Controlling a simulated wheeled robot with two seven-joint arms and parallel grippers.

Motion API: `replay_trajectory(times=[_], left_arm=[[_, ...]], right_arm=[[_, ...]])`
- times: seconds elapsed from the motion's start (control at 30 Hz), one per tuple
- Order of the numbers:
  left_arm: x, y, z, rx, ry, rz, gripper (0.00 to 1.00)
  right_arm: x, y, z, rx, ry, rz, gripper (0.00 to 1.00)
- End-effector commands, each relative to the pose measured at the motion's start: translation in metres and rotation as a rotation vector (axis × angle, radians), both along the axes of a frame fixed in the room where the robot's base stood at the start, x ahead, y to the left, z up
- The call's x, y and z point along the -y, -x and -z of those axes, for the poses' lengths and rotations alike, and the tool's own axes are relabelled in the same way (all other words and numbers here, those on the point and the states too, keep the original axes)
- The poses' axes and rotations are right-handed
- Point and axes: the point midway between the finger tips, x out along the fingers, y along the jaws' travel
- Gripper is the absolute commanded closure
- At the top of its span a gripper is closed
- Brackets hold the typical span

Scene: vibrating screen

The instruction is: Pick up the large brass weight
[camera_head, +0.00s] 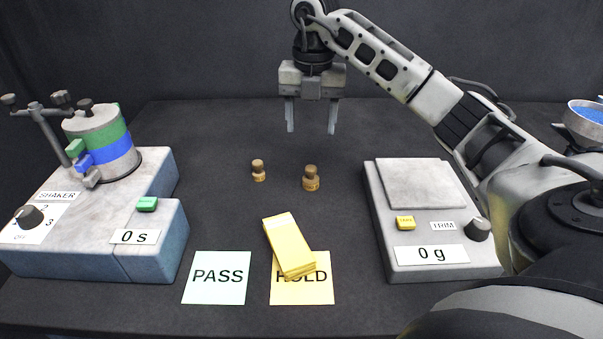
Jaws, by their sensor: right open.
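The large brass weight (311,178) stands upright on the dark table, near the middle. A smaller brass weight (258,170) stands upright to its left. My right gripper (311,128) points down above and behind the large weight, with its two fingers apart and nothing between them. A clear gap shows between the fingertips and the weight. My left gripper is not in view.
A scale (438,255) reading 0 g stands at the right. A shaker (75,240) with stacked sieves stands at the left. Yellow bars (288,244) partly cover the HOLD card (316,293); the PASS card (216,290) is bare. A blue-filled bowl (583,121) sits far right.

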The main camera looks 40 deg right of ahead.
Motion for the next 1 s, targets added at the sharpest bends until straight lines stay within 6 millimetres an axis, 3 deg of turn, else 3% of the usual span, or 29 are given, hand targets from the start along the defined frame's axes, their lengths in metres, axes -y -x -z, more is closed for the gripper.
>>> replay_trajectory(times=[0.03, 0.27, 0.57, 0.83, 1.0], left_arm=[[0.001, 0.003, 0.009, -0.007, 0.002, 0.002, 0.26], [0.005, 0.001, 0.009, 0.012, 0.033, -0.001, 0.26], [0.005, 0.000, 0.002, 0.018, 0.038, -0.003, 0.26], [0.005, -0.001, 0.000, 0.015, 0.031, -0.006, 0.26], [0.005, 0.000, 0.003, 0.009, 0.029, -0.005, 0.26]], right_arm=[[-0.002, 0.000, 0.019, -0.006, -0.002, -0.003, 0.40], [-0.002, 0.000, 0.065, -0.003, -0.004, 0.000, 0.40], [-0.001, 0.000, 0.087, -0.001, -0.001, -0.001, 0.40], [0.001, 0.001, 0.126, -0.003, -0.003, 0.000, 0.40], [0.002, 0.000, 0.136, 0.001, -0.001, -0.001, 0.40]])
